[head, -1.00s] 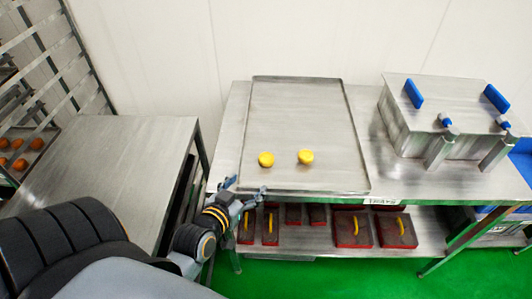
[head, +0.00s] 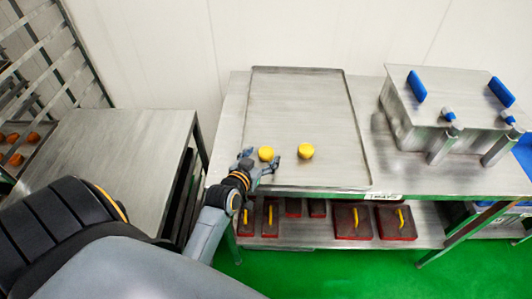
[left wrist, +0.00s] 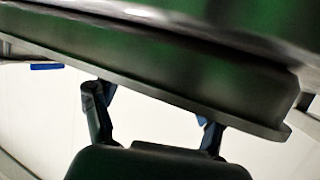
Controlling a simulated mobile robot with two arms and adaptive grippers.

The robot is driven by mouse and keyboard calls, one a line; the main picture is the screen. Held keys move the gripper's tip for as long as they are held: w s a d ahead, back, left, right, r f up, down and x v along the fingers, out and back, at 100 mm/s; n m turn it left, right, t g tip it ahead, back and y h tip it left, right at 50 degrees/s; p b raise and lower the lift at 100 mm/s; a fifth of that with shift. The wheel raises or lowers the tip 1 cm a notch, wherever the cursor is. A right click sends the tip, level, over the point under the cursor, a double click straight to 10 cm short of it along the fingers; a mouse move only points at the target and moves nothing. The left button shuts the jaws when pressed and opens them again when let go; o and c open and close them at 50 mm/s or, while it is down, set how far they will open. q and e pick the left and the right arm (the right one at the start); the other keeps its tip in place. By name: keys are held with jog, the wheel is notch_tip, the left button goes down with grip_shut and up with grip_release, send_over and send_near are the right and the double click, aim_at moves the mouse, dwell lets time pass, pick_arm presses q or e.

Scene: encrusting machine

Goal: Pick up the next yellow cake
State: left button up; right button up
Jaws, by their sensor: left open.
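Two round yellow cakes sit on the large metal tray near its front edge. The left cake (head: 266,153) appears between the spread fingers of my left gripper (head: 262,158) in the head view. I cannot tell whether the fingers touch it. The right cake (head: 306,151) stands apart, right of the gripper. The tray (head: 300,95) is otherwise empty. In the left wrist view the open left fingers (left wrist: 152,115) show against a dark metal edge, and no cake is visible there. My right gripper is out of view.
The tray lies on a steel table (head: 232,110). A metal box with blue handles (head: 440,105) stands at its right. Red-edged blocks with yellow handles (head: 353,220) lie on the shelf below. An empty steel table (head: 110,150) and a rack (head: 50,55) are at left.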

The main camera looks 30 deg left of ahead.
aim_at(265, 153)
pick_arm(q)
jog(key=x, duration=0.3)
jog(key=shift+w+a+f, duration=0.15)
jog(key=shift+w+f, duration=0.05)
jog(key=shift+w, duration=0.05)
jog(key=shift+s, duration=0.1)
jog(key=c, duration=1.3)
jog(key=shift+o, duration=0.2)
